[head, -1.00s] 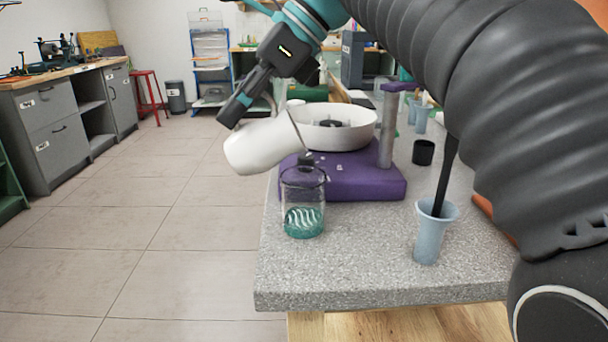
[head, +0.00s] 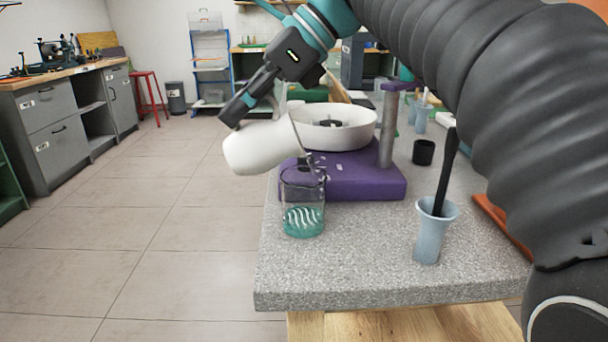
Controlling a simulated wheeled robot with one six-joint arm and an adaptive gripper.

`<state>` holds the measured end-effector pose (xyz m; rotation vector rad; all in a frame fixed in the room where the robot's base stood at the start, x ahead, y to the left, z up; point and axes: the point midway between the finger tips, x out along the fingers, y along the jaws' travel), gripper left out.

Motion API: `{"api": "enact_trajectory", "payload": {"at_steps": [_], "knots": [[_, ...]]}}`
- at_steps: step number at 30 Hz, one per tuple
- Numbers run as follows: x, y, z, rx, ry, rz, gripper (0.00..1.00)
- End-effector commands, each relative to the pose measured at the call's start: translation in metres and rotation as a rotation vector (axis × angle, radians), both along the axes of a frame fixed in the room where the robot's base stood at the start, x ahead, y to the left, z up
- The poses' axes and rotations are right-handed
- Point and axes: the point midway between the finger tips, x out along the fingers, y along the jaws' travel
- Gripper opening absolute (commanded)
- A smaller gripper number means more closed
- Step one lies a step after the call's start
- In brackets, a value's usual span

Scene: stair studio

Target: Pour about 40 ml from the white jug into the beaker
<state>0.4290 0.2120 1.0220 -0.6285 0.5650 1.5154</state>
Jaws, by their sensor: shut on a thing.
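The white jug (head: 258,148) is tilted nearly onto its side, its mouth end to the right and above the beaker. My gripper (head: 240,108) is shut on the jug from above; the exact contact is partly hidden. The clear glass beaker (head: 303,205) stands upright on the grey speckled bench near its left edge. A green and white striped patch shows at the beaker's lower part; I cannot tell if it is liquid or a marking. A thin grey streak shows between the jug's mouth and the beaker.
Behind the beaker is a purple device (head: 365,182) with a white round bowl (head: 335,128) and a grey post (head: 389,130). A pale blue vase-like holder (head: 430,235) with a black stick and a black cup (head: 423,152) stand to the right. The bench front is clear.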

Motion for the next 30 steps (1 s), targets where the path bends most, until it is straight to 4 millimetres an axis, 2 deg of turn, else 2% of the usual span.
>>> {"api": "enact_trajectory", "payload": {"at_steps": [30], "knots": [[0.0, 0.011, 0.005, 0.095, 0.003, -0.002, 0.0]]}}
